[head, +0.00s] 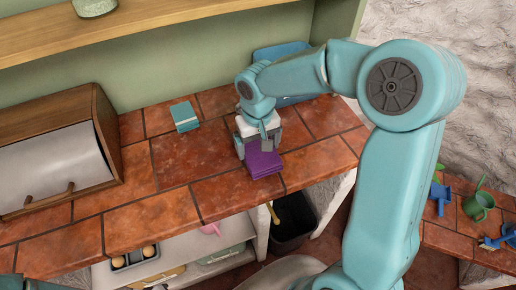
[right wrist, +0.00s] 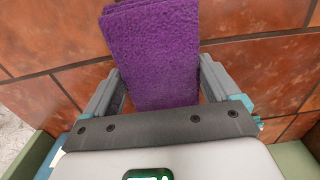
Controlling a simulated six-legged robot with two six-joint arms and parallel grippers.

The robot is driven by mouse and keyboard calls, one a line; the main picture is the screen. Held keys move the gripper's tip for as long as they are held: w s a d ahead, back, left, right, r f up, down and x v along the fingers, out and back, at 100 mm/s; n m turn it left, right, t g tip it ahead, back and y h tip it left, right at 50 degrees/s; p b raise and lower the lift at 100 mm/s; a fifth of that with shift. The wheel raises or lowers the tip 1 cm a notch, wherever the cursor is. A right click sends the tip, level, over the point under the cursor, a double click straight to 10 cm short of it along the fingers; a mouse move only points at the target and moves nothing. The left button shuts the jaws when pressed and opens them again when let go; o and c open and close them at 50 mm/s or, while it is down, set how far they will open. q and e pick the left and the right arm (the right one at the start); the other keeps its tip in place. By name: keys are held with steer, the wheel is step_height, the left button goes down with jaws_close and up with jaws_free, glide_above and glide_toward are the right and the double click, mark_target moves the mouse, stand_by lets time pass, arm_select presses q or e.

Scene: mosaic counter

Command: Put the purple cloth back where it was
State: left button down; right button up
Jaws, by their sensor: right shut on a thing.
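The folded purple cloth (head: 262,161) is at the front part of the tiled counter, right of the picture's middle in the head view. My right gripper (head: 258,147) reaches down from behind and is shut on it. In the right wrist view the cloth (right wrist: 155,50) lies between the two fingers and sticks out past them; terracotta tiles show around it. I cannot tell whether the cloth touches the counter. My left gripper is not in view.
A folded teal cloth (head: 184,116) lies on the counter (head: 165,215), left of my gripper. A wooden bread box (head: 104,125) stands at the left. A blue container (head: 276,53) is at the back, partly behind my arm. A dark bin (head: 293,222) is below the counter.

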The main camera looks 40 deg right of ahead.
mark_target(258, 148)
step_height(258, 148, down, 2)
steer(key=shift+f, duration=0.2)
steer(key=shift+f, duration=0.1)
steer(key=o, duration=0.7)
steer(key=shift+o, duration=0.2)
step_height(258, 148, up, 12)
steer(key=shift+r, duration=0.2)
